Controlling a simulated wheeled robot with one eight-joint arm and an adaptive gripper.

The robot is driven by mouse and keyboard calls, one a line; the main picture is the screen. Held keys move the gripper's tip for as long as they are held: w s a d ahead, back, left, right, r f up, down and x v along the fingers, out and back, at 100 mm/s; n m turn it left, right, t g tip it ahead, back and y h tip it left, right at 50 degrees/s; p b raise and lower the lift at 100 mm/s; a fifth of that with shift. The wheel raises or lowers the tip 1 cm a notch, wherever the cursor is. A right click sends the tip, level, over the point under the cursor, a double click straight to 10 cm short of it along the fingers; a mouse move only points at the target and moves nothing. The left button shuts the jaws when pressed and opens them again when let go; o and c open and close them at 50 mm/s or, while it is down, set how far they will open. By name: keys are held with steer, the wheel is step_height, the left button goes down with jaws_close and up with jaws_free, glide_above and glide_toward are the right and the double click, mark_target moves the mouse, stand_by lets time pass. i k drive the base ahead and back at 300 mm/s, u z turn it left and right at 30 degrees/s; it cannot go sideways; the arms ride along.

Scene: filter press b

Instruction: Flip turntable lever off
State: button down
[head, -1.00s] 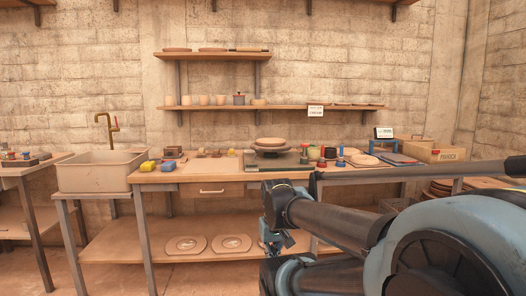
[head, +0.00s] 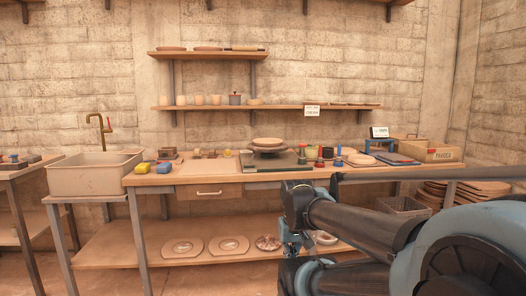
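The turntable (head: 268,150) stands on the long workbench (head: 225,170), with round plate-like pieces stacked on it and a dark flat base under or beside it. Its lever is too small to make out. My arm comes in from the lower right. My gripper (head: 293,246) hangs low in front of the bench, below the bench top and well apart from the turntable. Its fingers are too small and partly covered by my arm to tell whether they are open.
A sink (head: 95,174) stands left of the bench. A yellow sponge (head: 142,168) and small bottles (head: 320,160) lie on the bench top. A drawer (head: 208,192) is under its front edge. A cardboard box (head: 432,152) sits at the right. A lower shelf (head: 140,248) holds plates.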

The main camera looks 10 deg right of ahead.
mark_target(255, 150)
steer(key=z, duration=0.05)
steer(key=i, duration=1)
steer(key=u, duration=0.05)
